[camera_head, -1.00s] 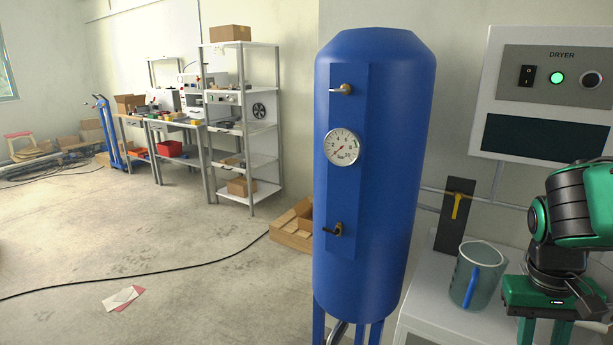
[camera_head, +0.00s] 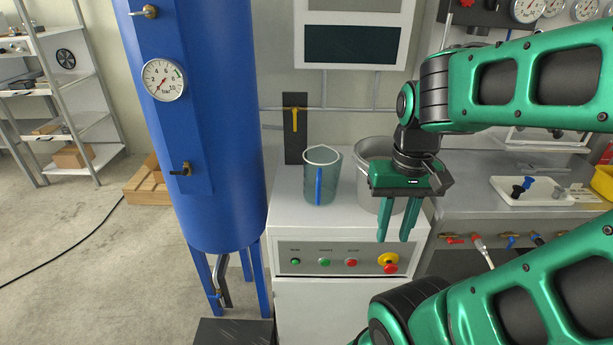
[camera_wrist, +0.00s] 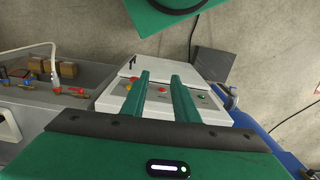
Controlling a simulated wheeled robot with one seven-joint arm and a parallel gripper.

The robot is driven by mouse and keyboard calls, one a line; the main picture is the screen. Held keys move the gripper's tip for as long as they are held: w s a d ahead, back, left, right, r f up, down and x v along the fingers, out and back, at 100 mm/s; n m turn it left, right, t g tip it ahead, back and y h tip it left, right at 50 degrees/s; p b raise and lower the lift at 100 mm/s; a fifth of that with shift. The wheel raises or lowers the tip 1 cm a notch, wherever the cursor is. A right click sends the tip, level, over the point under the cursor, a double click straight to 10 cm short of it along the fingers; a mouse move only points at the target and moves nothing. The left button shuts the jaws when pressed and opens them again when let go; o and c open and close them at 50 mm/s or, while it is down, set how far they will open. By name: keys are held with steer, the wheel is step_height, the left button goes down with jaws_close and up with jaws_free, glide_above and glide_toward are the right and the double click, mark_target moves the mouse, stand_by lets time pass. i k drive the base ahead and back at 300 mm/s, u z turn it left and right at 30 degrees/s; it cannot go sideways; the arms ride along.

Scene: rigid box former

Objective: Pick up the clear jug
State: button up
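The clear jug (camera_head: 313,182) is see-through with a blue handle facing the front. It stands upright on the white cabinet top (camera_head: 285,217), beside the blue tank. My gripper (camera_head: 396,238) is to the right of the jug and nearer the camera, pointing down, with nothing between its fingers. The fingers are apart, so it is open. The wrist view also shows both green fingers (camera_wrist: 160,90) with a gap between them, over the white cabinet. I cannot make out the jug in the wrist view.
A grey metal pot (camera_head: 368,191) stands right of the jug, partly behind my gripper. The tall blue tank (camera_head: 215,150) is close on the left. A black panel with a yellow lever (camera_head: 295,120) rises behind the jug. A white tray (camera_head: 545,191) lies on the right bench.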

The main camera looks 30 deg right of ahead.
mark_target(322, 166)
steer(key=z, duration=1.2)
steer(key=k, duration=0.65)
steer(key=z, duration=0.35)
